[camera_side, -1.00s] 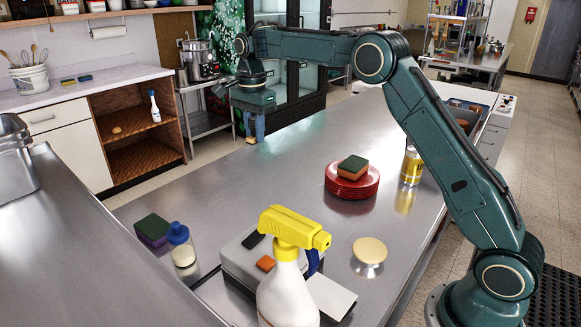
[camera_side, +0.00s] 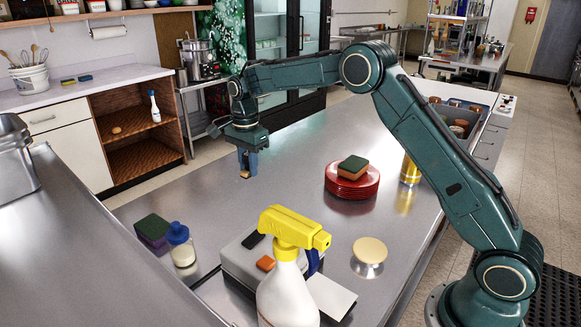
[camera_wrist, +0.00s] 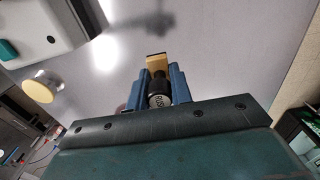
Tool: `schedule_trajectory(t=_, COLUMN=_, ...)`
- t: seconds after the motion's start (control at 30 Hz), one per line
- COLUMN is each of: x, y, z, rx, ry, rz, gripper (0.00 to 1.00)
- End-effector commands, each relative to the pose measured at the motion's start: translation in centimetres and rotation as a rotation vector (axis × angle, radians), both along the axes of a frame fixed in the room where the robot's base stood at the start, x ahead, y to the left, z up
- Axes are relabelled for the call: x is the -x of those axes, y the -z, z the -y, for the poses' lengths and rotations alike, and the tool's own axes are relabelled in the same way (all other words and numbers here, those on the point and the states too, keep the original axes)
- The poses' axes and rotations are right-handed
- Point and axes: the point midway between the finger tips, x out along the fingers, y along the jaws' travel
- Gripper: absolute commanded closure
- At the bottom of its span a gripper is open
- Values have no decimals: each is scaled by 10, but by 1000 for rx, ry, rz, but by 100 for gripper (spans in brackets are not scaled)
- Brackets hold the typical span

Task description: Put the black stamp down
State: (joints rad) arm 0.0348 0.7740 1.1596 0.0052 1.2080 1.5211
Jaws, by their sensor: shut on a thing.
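My gripper (camera_side: 248,165) is shut on the black stamp, with its blue fingers pointing down over the left part of the steel table (camera_side: 290,170). In the wrist view the stamp (camera_wrist: 159,100) sits between the blue fingers, showing a black body with pale lettering and a tan block (camera_wrist: 156,62) at its end. In the side view only a small tan end (camera_side: 245,174) shows below the fingers. The stamp looks to be above the table, but the height of any gap is hard to tell.
Nearer are a yellow-topped spray bottle (camera_side: 287,295), a pale box (camera_side: 240,262), a cream round-topped thing (camera_side: 370,249) and a blue-capped bottle (camera_side: 181,247). Table around the gripper is clear.

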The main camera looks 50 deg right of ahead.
Motion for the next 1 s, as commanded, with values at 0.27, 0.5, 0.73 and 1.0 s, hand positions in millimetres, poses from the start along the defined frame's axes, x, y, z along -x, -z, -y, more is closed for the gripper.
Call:
schedule_trajectory(t=0.27, x=0, y=51, z=0, rx=0, ry=0, rz=-3, gripper=100)
schedule_trajectory(t=0.5, x=0, y=68, z=0, rx=0, ry=0, rz=-1, gripper=100)
schedule_trajectory(t=0.73, x=0, y=72, z=0, rx=0, ry=0, rz=-2, gripper=100)
schedule_trajectory(t=1.0, x=0, y=100, z=0, rx=0, ry=0, rz=-3, gripper=100)
